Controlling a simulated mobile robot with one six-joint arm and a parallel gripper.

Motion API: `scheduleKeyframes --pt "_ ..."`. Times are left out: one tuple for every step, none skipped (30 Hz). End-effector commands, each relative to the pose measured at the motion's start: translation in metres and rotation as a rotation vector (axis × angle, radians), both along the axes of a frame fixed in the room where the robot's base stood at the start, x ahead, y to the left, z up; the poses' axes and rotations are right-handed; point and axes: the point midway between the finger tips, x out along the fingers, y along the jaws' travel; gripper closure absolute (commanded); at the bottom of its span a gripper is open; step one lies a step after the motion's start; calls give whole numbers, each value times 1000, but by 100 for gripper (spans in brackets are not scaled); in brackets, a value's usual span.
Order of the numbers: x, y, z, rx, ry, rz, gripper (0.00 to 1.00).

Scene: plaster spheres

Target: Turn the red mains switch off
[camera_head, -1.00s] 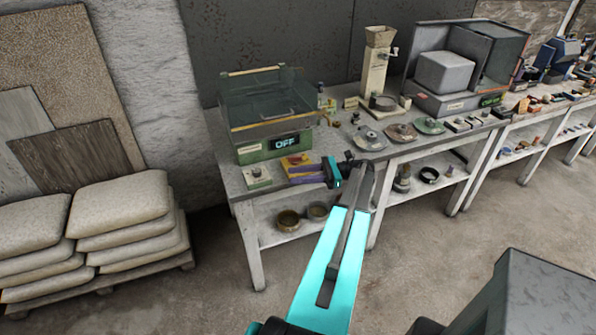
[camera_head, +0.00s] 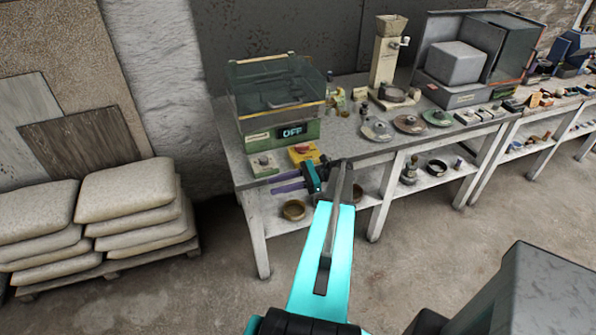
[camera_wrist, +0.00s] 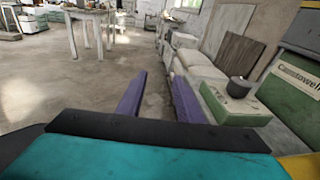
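The red switch (camera_head: 303,148) sits on a yellow box at the front of the bench, below a green-based machine (camera_head: 285,133) with a clear guard. The machine's display reads OFF. My gripper (camera_head: 275,183) is at the bench's front edge, just in front of the yellow box, its purple fingers pointing left. In the wrist view the two fingers of my gripper (camera_wrist: 160,85) stand apart with nothing between them. A sliver of yellow (camera_wrist: 300,166) shows at that view's lower right corner; the red switch is out of that view.
A small green box with a dark knob (camera_wrist: 240,88) lies right of my fingers in the wrist view; it also stands left of the yellow box in the head view (camera_head: 262,166). Stacked sacks (camera_head: 125,200) stand left of the bench (camera_head: 350,150). Discs and a grey cabinet (camera_head: 465,65) occupy the right.

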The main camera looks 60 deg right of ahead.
Motion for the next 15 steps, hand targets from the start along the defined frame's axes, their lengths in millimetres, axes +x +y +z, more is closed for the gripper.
scheduleKeyframes --pt "11 24 -16 -21 14 33 67" --pt "16 35 -24 -35 23 52 67" --pt "23 51 -35 -57 34 77 67" --pt "28 62 -44 -73 41 97 67" --pt "32 74 -52 -89 48 117 67" --pt "37 89 -63 -113 58 143 67" --pt "41 101 -71 -129 65 165 67" --pt "44 113 -79 -146 69 186 67" --pt "47 128 -90 -169 78 214 67" --pt "49 140 -98 -186 82 237 67" --pt "51 151 -105 -205 87 259 67" --pt "53 166 -116 -229 93 291 67" --pt "54 177 -124 -246 96 315 67" --pt "54 188 -131 -264 100 339 67" --pt "54 203 -141 -289 103 372 67"
